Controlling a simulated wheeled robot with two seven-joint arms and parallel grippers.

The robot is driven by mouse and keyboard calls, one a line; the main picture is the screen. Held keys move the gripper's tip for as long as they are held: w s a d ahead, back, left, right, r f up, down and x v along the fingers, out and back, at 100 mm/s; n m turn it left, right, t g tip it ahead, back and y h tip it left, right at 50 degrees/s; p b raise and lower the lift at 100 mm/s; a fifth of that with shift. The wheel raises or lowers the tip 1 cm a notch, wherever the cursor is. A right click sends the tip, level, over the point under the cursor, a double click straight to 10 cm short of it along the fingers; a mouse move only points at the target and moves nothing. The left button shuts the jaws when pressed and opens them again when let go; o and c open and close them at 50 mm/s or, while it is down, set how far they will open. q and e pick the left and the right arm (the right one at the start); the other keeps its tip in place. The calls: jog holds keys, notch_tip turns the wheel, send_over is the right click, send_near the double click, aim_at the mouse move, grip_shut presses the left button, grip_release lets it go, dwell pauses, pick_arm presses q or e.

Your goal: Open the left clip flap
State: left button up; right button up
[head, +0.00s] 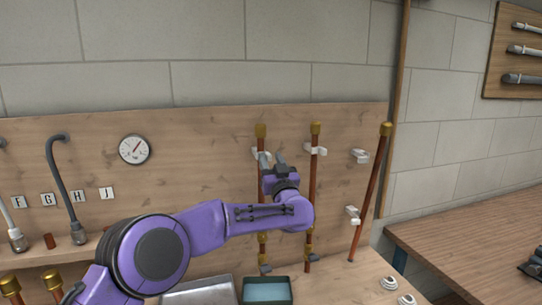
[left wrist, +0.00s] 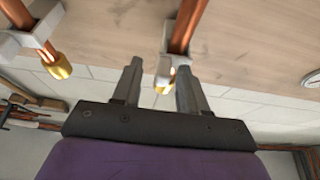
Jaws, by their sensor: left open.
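The left clip (head: 257,153) is a white wall clip at the upper part of the left copper pipe (head: 262,137), just below its brass end. My left gripper (head: 273,161) is open and empty, with its fingertips just below and right of this clip. In the left wrist view, which is upside down, the pipe (left wrist: 188,22) and the pale clip (left wrist: 161,68) show at and beyond the gap between my open fingers (left wrist: 158,68). A finger hides part of the clip, and I cannot tell whether its flap is open or whether I touch it. My right gripper is out of view.
The middle pipe (head: 315,175) with its clip (head: 317,150) stands close on the right. A third pipe (head: 374,180) leans, apart from its two clips (head: 360,156). A gauge (head: 134,149) is on the board to the left. A green tray (head: 267,301) lies below.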

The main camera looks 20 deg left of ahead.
pick_arm(q)
jog(key=shift+s+a+r, duration=0.1)
jog(key=shift+s+r, duration=0.2)
jog(key=shift+s, duration=0.1)
jog(key=shift+c, duration=0.3)
grip_shut()
